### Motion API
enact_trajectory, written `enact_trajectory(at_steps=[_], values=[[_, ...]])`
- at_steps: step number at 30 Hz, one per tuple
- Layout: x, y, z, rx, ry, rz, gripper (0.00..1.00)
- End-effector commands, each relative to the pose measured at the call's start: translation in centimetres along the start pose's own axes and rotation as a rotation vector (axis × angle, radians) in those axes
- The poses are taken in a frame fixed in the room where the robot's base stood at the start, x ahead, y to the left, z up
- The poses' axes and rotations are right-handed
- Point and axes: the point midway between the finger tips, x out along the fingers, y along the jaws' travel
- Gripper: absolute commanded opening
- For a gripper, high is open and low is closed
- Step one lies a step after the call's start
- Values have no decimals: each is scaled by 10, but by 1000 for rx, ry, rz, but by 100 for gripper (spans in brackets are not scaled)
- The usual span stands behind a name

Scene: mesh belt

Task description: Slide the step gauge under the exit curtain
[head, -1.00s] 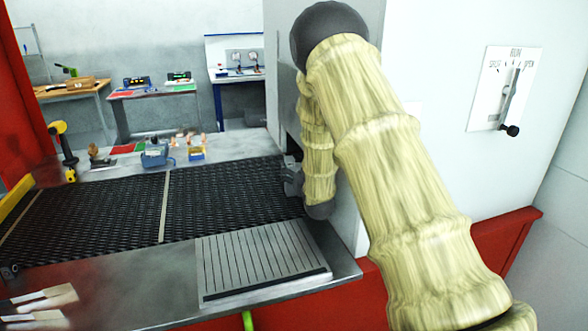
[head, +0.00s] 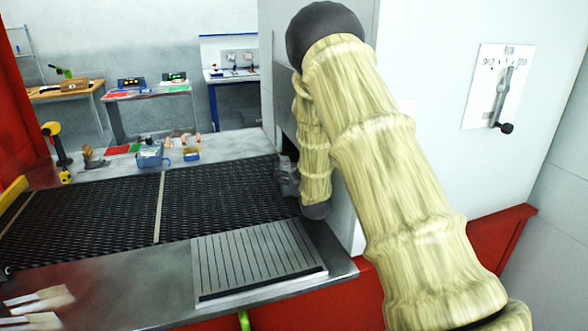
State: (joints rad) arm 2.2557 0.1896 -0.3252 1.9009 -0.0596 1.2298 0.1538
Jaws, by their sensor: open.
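My arm, in a yellowish sleeve, reaches to the dark opening (head: 285,142) in the grey housing at the right end of the mesh belt (head: 215,195). My gripper (head: 285,180) is at the mouth of that opening, low over the belt, and partly hidden by my own wrist. Its jaws are open, but the fingertips are hard to make out. I cannot pick out the step gauge for certain. The exit curtain is not clearly visible; the opening is mostly behind my arm.
A ribbed grey plate (head: 255,260) lies on the metal ledge in front of the belt. Brushes (head: 40,302) lie at the lower left. A lever panel (head: 498,87) is on the housing.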

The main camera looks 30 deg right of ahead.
Motion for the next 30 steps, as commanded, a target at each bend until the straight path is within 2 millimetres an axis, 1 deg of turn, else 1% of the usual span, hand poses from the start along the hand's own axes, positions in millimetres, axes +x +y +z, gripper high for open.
enact_trajectory(at_steps=[4, 7, 15, 21, 30], values=[[-4, 0, 0, 0, 0, 0, 100], [-13, 0, 0, 0, 0, 0, 100], [-50, 0, 0, 1, 0, 0, 100], [-71, 1, 1, 1, -1, 1, 100], [-86, 5, -2, 2, 1, 6, 100]])
